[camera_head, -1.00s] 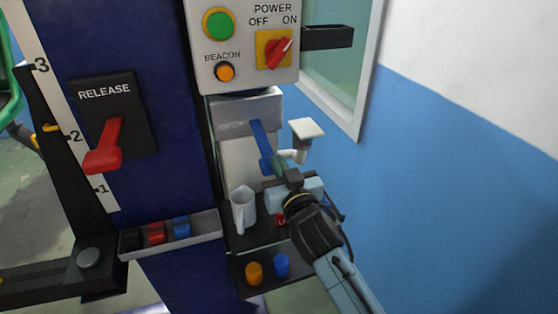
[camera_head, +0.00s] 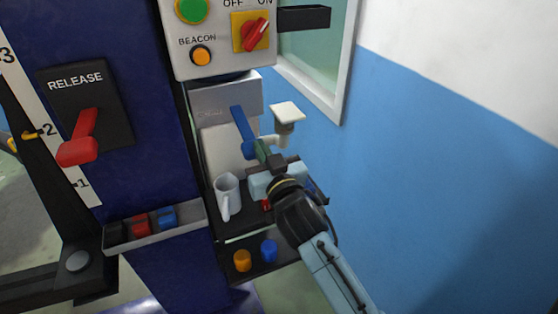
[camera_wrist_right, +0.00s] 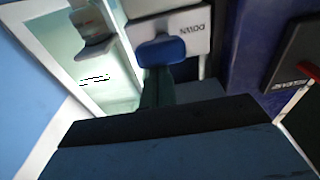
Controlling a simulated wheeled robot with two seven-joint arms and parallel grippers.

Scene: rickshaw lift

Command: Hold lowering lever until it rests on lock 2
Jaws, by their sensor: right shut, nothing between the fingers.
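The blue lowering lever (camera_head: 243,130) slants down from a grey box (camera_head: 225,97) below the power panel. A white scale (camera_head: 48,128) numbered 1 to 3 stands at the left, with a yellow piece (camera_head: 22,140) near the 2. My left gripper is out of view.
A red RELEASE handle (camera_head: 78,150) is on the blue column. A white mug (camera_head: 227,193) stands on the shelf below the lever, near my wrist. A tray (camera_head: 160,236) holds coloured pieces. A blue and white wall is at the right.

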